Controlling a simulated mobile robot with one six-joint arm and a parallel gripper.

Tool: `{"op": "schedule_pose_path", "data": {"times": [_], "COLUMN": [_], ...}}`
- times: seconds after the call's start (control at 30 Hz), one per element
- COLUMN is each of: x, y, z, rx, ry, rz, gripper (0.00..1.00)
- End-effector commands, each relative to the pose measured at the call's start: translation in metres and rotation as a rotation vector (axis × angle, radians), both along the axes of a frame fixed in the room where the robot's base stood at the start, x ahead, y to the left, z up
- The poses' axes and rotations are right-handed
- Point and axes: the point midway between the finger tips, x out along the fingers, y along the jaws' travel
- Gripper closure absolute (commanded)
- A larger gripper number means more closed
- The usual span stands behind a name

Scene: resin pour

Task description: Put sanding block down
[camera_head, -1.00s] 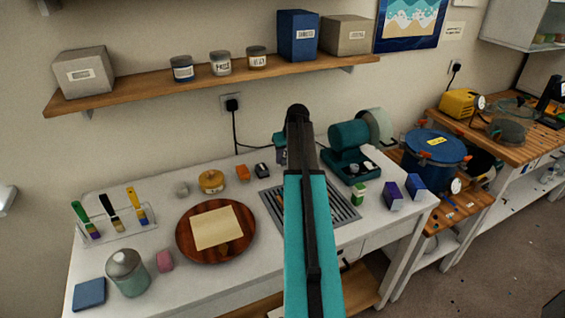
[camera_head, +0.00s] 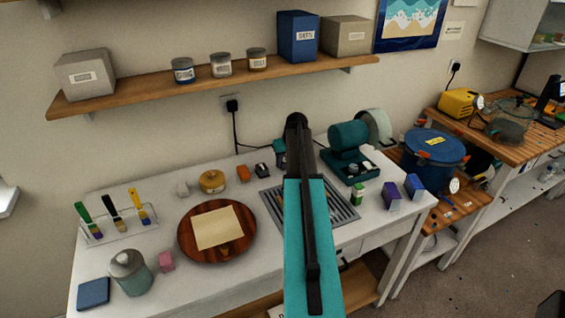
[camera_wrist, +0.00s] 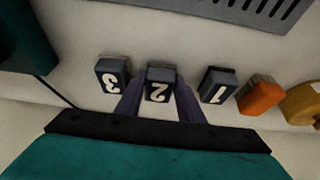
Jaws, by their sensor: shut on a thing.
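My gripper (camera_wrist: 158,90) is shut on a dark sanding block marked 2 (camera_wrist: 158,80), with one purple-grey finger on each side of it. Block 3 (camera_wrist: 112,73) stands to its left and block 1 (camera_wrist: 218,84) to its right in the wrist view, both apart from it, in a rough row. I cannot tell whether block 2 touches the tabletop. In the head view block 1 (camera_head: 262,170) shows left of my arm, on the white table (camera_head: 150,262). My arm hides most of the gripper and the other blocks there.
An orange block (camera_wrist: 262,95) stands beside block 1, with a yellow-brown tin (camera_wrist: 302,104) beyond. A slotted grille (camera_wrist: 255,12) lies on the other side of the row. A teal machine (camera_head: 348,138) stands right of my arm. A round wooden board (camera_head: 190,248) lies left.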

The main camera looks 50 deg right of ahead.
Motion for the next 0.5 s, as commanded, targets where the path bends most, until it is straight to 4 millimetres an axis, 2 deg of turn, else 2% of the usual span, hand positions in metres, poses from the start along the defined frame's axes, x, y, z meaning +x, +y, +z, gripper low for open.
{"op": "schedule_pose_path", "data": {"times": [0.5], "x": [0.0000], "y": [0.0003], "z": [-0.0076], "rx": [0.000], "ry": [0.000], "rz": [0.000], "gripper": [0.86]}}
